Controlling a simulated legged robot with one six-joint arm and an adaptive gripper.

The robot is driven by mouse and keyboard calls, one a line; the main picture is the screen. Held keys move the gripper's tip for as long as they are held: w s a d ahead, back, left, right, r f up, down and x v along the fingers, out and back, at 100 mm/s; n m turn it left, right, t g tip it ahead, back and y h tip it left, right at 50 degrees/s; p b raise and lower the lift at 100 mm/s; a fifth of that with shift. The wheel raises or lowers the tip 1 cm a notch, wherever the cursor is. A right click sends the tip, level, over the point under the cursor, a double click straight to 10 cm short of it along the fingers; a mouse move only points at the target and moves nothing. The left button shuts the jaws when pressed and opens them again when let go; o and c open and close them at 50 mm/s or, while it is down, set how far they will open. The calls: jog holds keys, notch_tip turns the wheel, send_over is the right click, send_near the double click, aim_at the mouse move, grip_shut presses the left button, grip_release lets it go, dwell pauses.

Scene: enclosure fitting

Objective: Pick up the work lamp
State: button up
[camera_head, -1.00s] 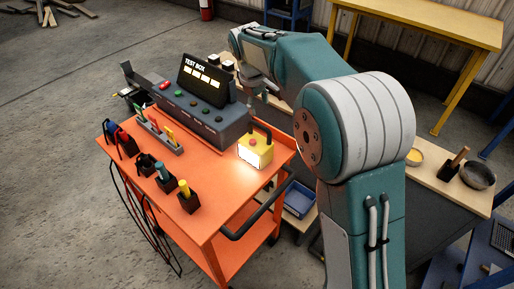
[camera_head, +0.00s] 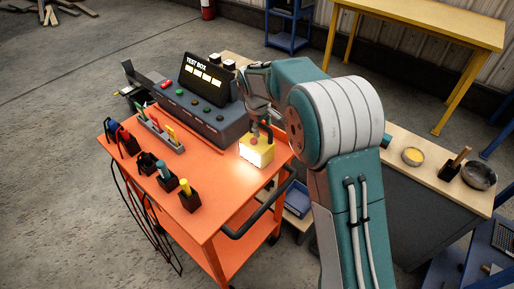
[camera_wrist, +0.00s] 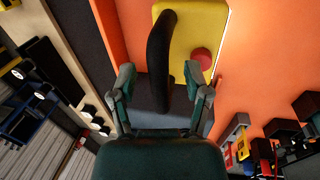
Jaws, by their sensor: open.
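The work lamp (camera_head: 257,153) is a small yellow box with a lit front, a red button and a black handle. It stands on the orange cart top, at the cart's right side in the head view. In the wrist view its yellow body (camera_wrist: 205,30) is at the top, with the black handle (camera_wrist: 160,48) in front. My gripper (camera_wrist: 160,80) is open, with one finger on each side of the handle, which shows between them. In the head view my gripper (camera_head: 262,128) is just above the lamp, partly hiding the handle. I cannot tell whether either finger touches it.
The dark test box (camera_head: 205,108) stands close behind and left of the lamp on the orange cart (camera_head: 222,195). Several small black holders with tools line the cart's left and front. A wooden-topped bench (camera_head: 425,175) is to the right.

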grip_shut()
jog(key=shift+r, duration=0.1)
